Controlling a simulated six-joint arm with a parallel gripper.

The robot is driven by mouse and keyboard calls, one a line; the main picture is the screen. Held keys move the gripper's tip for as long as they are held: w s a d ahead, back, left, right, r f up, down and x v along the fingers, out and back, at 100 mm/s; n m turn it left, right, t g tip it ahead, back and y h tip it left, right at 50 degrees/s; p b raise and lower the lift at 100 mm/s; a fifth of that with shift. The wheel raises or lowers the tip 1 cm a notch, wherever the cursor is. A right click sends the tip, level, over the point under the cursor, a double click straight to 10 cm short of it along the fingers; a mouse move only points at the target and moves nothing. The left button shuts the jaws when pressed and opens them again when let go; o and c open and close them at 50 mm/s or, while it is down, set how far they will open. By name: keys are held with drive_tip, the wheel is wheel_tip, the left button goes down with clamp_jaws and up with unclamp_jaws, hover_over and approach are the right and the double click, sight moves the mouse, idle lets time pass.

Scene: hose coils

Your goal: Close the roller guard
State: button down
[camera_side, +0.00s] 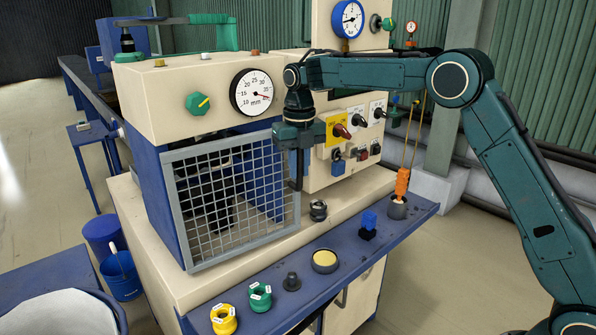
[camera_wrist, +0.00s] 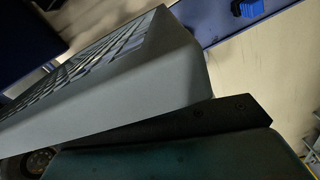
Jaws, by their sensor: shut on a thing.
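The roller guard (camera_side: 232,248) is a grey-framed wire mesh panel at the front of the cream and blue machine, with dark rollers partly visible behind the mesh. I cannot tell how far its right side stands from the machine. My gripper (camera_side: 296,182) is at the guard's right edge, pointing down, and is shut on that edge. In the wrist view, the guard's grey frame (camera_wrist: 150,85) fills the middle, with mesh at upper left. A black finger of my gripper (camera_wrist: 205,122) lies along the frame; the other finger is hidden there.
A dial gauge (camera_side: 255,92) and green knob (camera_side: 198,103) are above the guard. Switches (camera_side: 341,131) are right of it. The blue shelf (camera_side: 300,301) in front carries yellow and green coils, a round tin (camera_side: 325,261) and a blue block (camera_side: 368,222). A metal fitting (camera_side: 318,210) stands near the guard.

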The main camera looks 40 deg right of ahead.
drive_tip(key=c, duration=1.4)
unclamp_jaws()
drive_tip(key=shift+d, duration=0.2)
drive_tip(key=shift+a, duration=0.1)
drive_tip(key=shift+r, duration=0.2)
drive_tip(key=shift+r, duration=6.75)
